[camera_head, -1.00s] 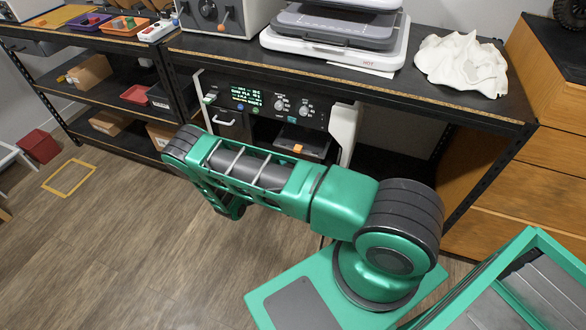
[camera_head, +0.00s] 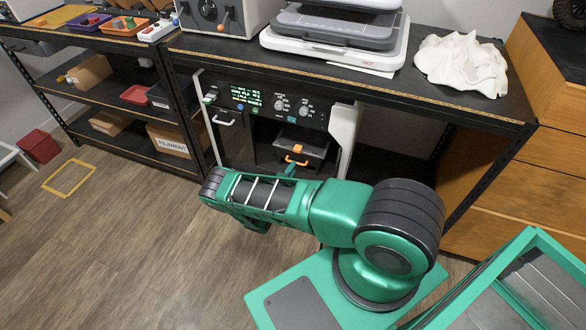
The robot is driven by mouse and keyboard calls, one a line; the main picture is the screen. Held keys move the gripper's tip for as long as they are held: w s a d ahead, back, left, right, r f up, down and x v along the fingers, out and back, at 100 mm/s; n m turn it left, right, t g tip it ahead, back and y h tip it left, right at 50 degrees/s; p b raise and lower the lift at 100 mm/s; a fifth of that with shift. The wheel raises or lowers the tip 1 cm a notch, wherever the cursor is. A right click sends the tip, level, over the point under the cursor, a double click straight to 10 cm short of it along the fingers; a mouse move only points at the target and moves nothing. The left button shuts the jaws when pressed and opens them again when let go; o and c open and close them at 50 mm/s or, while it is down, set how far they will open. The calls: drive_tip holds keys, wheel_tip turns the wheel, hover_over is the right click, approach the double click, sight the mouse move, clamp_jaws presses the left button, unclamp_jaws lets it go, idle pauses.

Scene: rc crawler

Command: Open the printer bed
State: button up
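The printer (camera_head: 265,108) is a dark unit with white side panels, a lit display and knobs, set under the black workbench. In its lower opening is a dark grey bed (camera_head: 310,148) with an orange handle (camera_head: 297,161) on its front. My green arm reaches across from the lower right. A small green part of my gripper (camera_head: 289,171) shows just below the orange handle, behind the arm. I cannot tell whether it touches the handle or whether its fingers are open. Most of the gripper is hidden by the arm.
The workbench top (camera_head: 215,48) above the printer carries a grey and white machine (camera_head: 335,28) and a crumpled white cloth (camera_head: 462,63). A filament box (camera_head: 168,140) stands on the shelf at left. A wooden cabinet (camera_head: 560,150) is at right.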

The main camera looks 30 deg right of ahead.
drive_tip(key=shift+x, duration=1.65)
